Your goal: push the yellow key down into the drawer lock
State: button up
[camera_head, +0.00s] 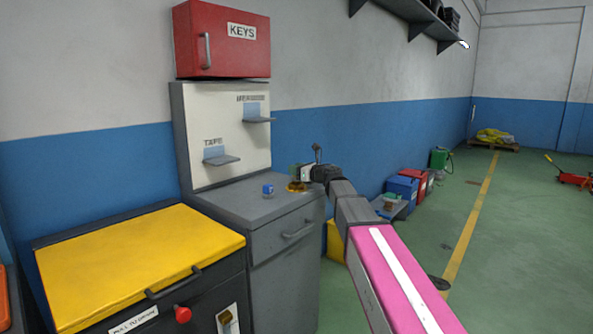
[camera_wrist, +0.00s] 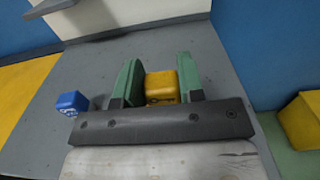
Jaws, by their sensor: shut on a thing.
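My gripper (camera_head: 302,172) reaches over the grey drawer cabinet (camera_head: 232,203), low above its top near the right rear. In the wrist view its two green fingers (camera_wrist: 158,75) stand on either side of the yellow key (camera_wrist: 161,86) and are shut on it. The key shows as a yellow block with dark marks on its near face. In the head view a small yellow patch (camera_head: 297,186) shows just under the fingers, at the cabinet top. The drawer lock cannot be made out; the key and gripper may hide it. I cannot tell how deep the key sits.
A blue block (camera_wrist: 72,103) with a white mark stands left of my gripper on the cabinet top; it also shows in the head view (camera_head: 268,190). A white board with small shelves (camera_head: 222,160) rises behind. A yellow-lidded chest (camera_head: 140,260) stands to the left.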

jog(key=shift+f, duration=1.45)
dwell(1.0)
